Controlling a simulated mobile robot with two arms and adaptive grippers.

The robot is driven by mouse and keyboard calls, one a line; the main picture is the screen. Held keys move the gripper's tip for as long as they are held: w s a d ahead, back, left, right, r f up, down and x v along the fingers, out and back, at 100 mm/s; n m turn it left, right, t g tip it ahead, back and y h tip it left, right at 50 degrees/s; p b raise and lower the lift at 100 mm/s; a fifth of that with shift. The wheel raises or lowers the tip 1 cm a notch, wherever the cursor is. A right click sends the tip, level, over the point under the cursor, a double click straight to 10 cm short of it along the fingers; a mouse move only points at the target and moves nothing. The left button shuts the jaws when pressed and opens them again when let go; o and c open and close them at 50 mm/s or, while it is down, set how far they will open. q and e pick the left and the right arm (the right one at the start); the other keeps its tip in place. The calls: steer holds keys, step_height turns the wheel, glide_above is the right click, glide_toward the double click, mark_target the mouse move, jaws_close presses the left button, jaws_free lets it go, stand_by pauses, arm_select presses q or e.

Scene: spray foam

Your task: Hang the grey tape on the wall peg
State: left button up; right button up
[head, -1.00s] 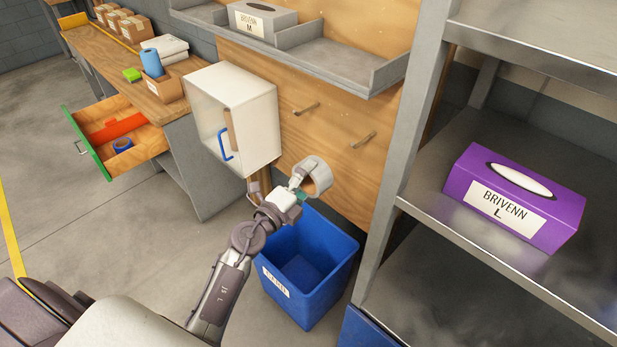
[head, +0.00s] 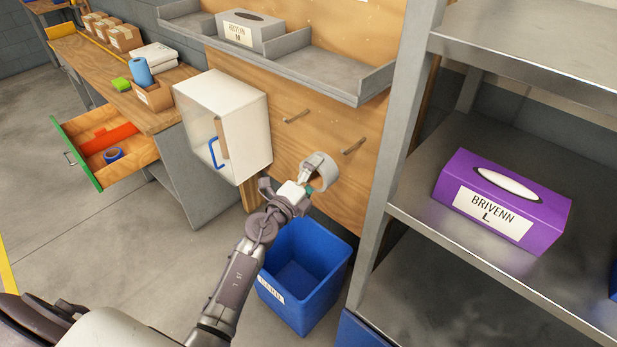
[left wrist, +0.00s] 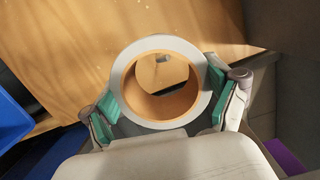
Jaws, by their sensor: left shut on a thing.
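The grey tape (head: 327,166) is a roll with a tan cardboard core. My left gripper (head: 312,178) is shut on it, in front of the wooden wall panel and below the pegs. In the left wrist view the grey tape (left wrist: 203,103) sits between the green finger pads of my left gripper (left wrist: 163,105), its hole facing the camera. Part of a metal peg shows through the hole. In the head view two bare metal pegs stick out of the panel: a left peg (head: 296,116) and a right peg (head: 353,146). My right gripper is not in view.
A white open cabinet (head: 232,120) hangs left of the pegs. A blue bin (head: 310,285) stands on the floor below the tape. A grey ledge (head: 330,78) runs above the pegs. A metal shelf with a purple box (head: 500,200) stands at right.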

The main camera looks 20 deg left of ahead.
mark_target(342, 152)
arm_select(q)
steer(key=shift+w+d, duration=0.3)
steer(key=shift+w, duration=0.5)
steer(key=shift+w+d, duration=0.3)
steer(key=shift+w, duration=0.5)
steer(key=shift+w+d, duration=0.3)
steer(key=shift+w, duration=0.5)
steer(key=shift+w, duration=0.15)
steer(key=shift+w+d+b, duration=0.2)
steer(key=shift+w+d, duration=0.1)
steer(key=shift+w, duration=0.45)
steer(key=shift+w+d+b, duration=0.25)
steer(key=shift+w, duration=0.45)
steer(key=shift+w+d+b, duration=0.2)
steer(key=shift+w+d, duration=0.1)
steer(key=shift+w, duration=0.45)
steer(key=shift+w+d+b, duration=0.3)
steer(key=shift+w+b, duration=0.1)
steer(key=shift+w, duration=0.4)
steer(key=shift+w+d+b, duration=0.25)
steer(key=shift+w+b, duration=0.1)
steer(key=shift+w, duration=0.4)
steer(key=shift+w+d+b, duration=0.3)
steer(key=shift+w+b, duration=0.1)
steer(key=shift+w, duration=0.4)
steer(key=shift+f+b, duration=1.2)
steer(key=shift+f, duration=0.15)
